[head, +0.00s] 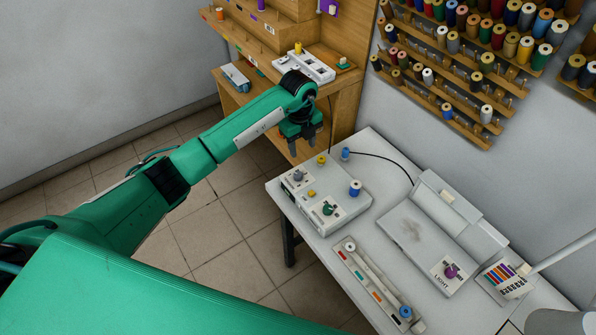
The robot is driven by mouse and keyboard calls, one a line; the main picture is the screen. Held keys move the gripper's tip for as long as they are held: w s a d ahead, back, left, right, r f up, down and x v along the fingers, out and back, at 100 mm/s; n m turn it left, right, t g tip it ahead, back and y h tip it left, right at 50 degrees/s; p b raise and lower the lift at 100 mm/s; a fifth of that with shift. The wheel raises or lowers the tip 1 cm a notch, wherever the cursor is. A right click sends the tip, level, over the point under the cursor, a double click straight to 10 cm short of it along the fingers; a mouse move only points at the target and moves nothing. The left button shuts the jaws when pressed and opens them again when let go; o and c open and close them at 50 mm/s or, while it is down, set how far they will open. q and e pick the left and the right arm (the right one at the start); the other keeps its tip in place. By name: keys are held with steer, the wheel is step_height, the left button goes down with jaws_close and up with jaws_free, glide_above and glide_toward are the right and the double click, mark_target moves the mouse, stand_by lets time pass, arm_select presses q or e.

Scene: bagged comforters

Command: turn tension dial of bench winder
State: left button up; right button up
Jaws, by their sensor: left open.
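The bench winder appears to be the pale box (347,212) at the left end of the white table. Its top carries a green dial (328,209), a grey knob (298,175), a small yellow knob (312,193) and a blue spool (355,187). Which of these is the tension dial I cannot read. My left gripper (306,149) is open and empty, fingers pointing down. In the picture it shows just above the winder's back left corner, apart from the dials. My right gripper is not in view.
The white table (368,145) also holds a flat machine with a purple knob (451,271), a long strip (375,285) with coloured marks, and a marker holder (505,278). A wooden shelf unit (347,100) stands behind my gripper. Thread racks (450,90) hang on the wall.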

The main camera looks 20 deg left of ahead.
mark_target(298, 174)
arm_select(q)
steer(key=shift+y, duration=0.3)
steer(key=f+p, duration=0.1)
steer(key=f, duration=0.3)
steer(key=a+f+p, duration=0.1)
steer(key=f, duration=0.3)
steer(key=f+p, duration=0.1)
steer(key=f, duration=0.3)
steer(key=shift+a, duration=0.15)
steer(key=shift+f+p, duration=0.35)
steer(key=shift+f, duration=0.4)
steer(key=c, duration=0.9)
steer(key=shift+c, duration=0.4)
